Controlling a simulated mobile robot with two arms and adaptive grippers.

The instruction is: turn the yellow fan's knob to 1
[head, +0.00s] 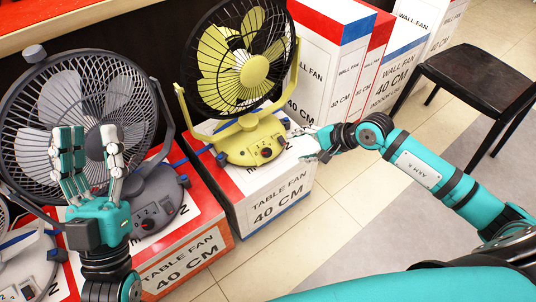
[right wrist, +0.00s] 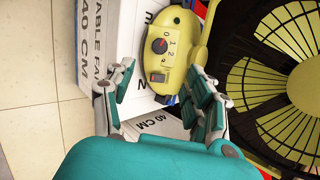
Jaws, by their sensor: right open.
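The yellow fan (head: 252,72) stands on a white table fan box (head: 270,200). Its knob (head: 266,152) is on the front of the yellow base (head: 240,147). In the right wrist view the knob (right wrist: 160,45) is dark with a red mark, with numbers printed beside it; its exact setting is too small to tell. My right gripper (head: 306,142) is beside the base, on its right. In the right wrist view this gripper (right wrist: 158,82) is open and empty, with the knob beyond its fingertips, apart from them. My left gripper (head: 90,138) is open with fingers upward, before the grey fan.
A grey fan (head: 80,95) stands on a red-edged box (head: 190,245) at the left. Wall fan boxes (head: 325,60) stand behind at the right. A black stool (head: 480,80) is at the far right. The tiled floor (head: 345,215) in front is clear.

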